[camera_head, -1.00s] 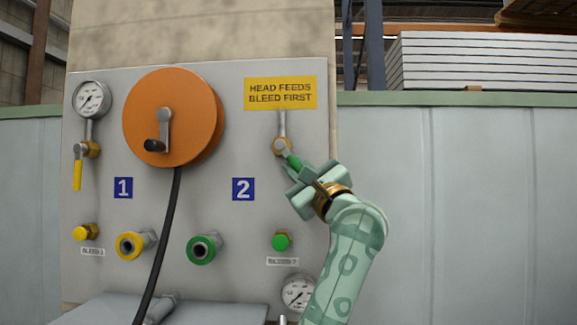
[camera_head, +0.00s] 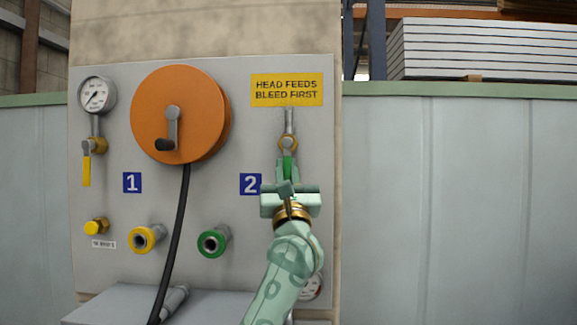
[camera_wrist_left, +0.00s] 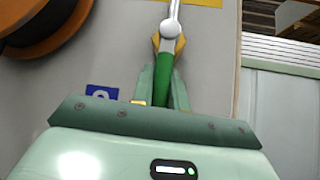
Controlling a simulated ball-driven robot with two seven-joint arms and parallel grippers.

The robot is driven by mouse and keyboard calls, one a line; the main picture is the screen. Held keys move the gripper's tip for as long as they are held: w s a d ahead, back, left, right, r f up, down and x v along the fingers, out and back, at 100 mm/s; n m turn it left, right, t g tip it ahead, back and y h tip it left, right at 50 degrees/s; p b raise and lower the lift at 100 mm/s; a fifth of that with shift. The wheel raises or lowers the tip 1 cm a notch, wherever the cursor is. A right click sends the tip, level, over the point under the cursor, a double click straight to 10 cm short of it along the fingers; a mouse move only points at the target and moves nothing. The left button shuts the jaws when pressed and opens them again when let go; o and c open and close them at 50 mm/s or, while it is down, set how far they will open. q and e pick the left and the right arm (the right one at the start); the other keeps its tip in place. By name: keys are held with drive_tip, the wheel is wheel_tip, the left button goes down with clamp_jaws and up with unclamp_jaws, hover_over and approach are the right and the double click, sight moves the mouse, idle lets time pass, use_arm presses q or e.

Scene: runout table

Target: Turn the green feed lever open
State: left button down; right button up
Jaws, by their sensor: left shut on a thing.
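The green feed lever (camera_head: 287,166) hangs from a brass valve (camera_head: 288,143) below the yellow sign on the right of the panel. It points straight down, in line with the pipe above. My left gripper (camera_head: 288,182) is shut on the lever's lower part, coming from below. In the left wrist view the green lever (camera_wrist_left: 164,78) runs between the two fingers (camera_wrist_left: 163,90) up to the valve's silver hub (camera_wrist_left: 169,28). My arm hides the green bleed knob and most of the lower right gauge. My right gripper is not in view.
The grey panel (camera_head: 235,130) carries an orange hose reel (camera_head: 200,110) with a black hose, a yellow lever (camera_head: 86,170), a left gauge (camera_head: 97,95) and yellow and green couplings (camera_head: 213,242). A grey shelf (camera_head: 200,309) juts out below.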

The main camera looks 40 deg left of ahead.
use_arm(q)
drive_tip(key=shift+s+a+r, duration=0.1)
drive_tip(key=shift+s+r, duration=0.2)
drive_tip(key=shift+r, duration=0.2)
drive_tip(key=c, duration=1.4)
unclamp_jaws()
drive_tip(key=shift+w, duration=0.15)
drive_tip(key=shift+w+f, duration=0.15)
drive_tip(key=shift+f, duration=0.15)
drive_tip(key=b+v, duration=0.5)
drive_tip(key=v, duration=1.1)
drive_tip(key=shift+a+f, duration=0.1)
drive_tip(key=shift+f, duration=0.05)
